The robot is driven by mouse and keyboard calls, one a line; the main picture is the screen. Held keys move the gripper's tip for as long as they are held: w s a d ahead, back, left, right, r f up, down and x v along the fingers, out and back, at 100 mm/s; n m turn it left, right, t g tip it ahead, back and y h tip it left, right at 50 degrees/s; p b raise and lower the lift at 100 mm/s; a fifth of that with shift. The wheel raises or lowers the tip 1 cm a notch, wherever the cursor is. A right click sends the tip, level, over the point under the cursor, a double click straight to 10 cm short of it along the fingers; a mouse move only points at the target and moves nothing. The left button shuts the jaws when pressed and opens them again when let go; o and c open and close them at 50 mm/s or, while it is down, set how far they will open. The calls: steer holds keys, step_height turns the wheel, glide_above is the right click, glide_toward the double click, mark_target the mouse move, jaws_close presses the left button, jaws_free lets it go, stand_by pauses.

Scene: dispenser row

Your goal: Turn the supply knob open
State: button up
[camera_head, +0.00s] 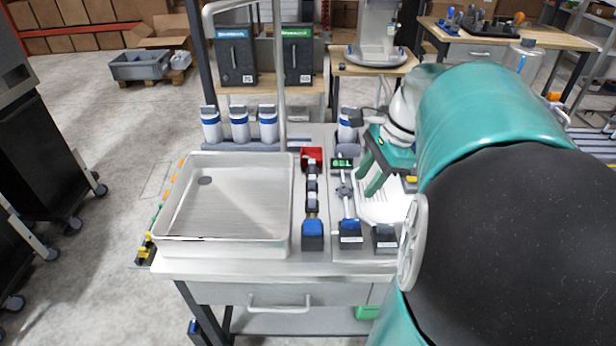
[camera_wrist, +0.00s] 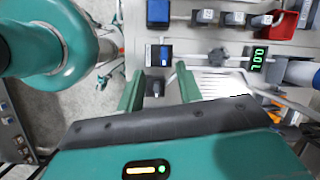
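A small dark knob (camera_wrist: 156,88) on a dark base shows between my fingers in the wrist view. Its base (camera_head: 385,238) sits at the table's front, right of a blue-topped box (camera_head: 350,229). A grey lobed knob (camera_head: 345,190) sits on the line behind that box; it also shows in the wrist view (camera_wrist: 217,57), right of my fingers. No readable label tells me which is the supply knob. My gripper (camera_head: 370,177) is open and empty, its green fingers (camera_wrist: 159,70) pointing down above the table. I see no contact with either knob.
A green-lit display (camera_head: 342,164) stands behind the lobed knob. A white ribbed tray (camera_head: 383,207) lies beside it. A large grey basin (camera_head: 272,245) fills the table's left. A red bin (camera_head: 311,155) and several bottles (camera_head: 239,128) stand behind.

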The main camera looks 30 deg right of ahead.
mark_target(352, 220)
steer(key=s+d+f+m, duration=0.1)
steer(key=d+m, duration=0.2)
steer(key=d, duration=0.1)
steer(key=x, duration=0.9)
steer(key=a+x, duration=0.1)
steer(key=x, duration=0.3)
steer(key=shift+y, duration=0.3)
jaws_close()
